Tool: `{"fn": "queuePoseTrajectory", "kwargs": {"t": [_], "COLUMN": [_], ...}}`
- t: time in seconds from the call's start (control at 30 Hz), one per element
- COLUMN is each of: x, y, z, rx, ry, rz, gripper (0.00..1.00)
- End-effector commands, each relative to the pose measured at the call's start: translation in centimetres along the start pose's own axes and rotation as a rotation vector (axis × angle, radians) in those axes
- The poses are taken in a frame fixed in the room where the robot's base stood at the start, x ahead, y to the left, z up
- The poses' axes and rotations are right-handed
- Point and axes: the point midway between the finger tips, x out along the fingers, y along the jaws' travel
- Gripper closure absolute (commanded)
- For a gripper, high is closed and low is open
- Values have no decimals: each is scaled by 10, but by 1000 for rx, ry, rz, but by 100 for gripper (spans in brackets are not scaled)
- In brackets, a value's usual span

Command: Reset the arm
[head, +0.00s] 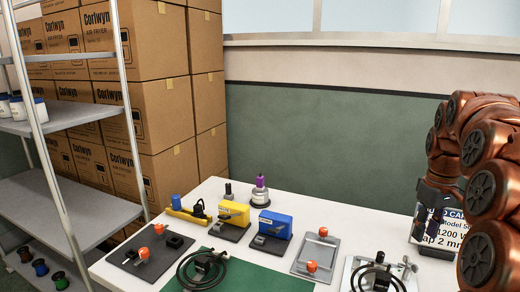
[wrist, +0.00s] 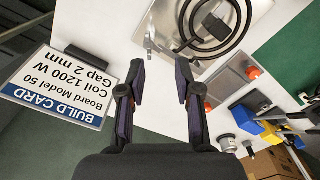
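My copper-coloured arm rises at the right of the head view. My gripper (head: 432,222) hangs from it, pointing down in front of the build card (head: 465,228). In the wrist view my gripper (wrist: 160,80) has its two dark fingers apart with nothing between them. The build card (wrist: 62,88) lies left of the fingers there and reads Board Model 50, Coil 1200 W, Gap 2 mm. A metal plate with a black coil (wrist: 222,22) is beyond the fingertips, apart from them.
The white table (head: 215,192) bears a green mat (head: 255,278), a yellow device (head: 233,213), a blue device (head: 272,225), a grey plate (head: 318,250) with orange knobs and a dark plate (head: 150,258). A metal shelf (head: 70,190) and stacked boxes (head: 150,110) stand left.

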Motion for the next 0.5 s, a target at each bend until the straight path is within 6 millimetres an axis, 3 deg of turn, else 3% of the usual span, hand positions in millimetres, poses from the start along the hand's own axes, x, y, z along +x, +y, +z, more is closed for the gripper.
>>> {"fn": "queuePoseTrajectory", "kwargs": {"t": [0.27,0.5], "x": [-17,-26], "y": [-59,-130], "z": [15,50], "rx": [-9,0], "ry": [-16,-42], "rz": [-13,-24], "gripper": [67,67]}}
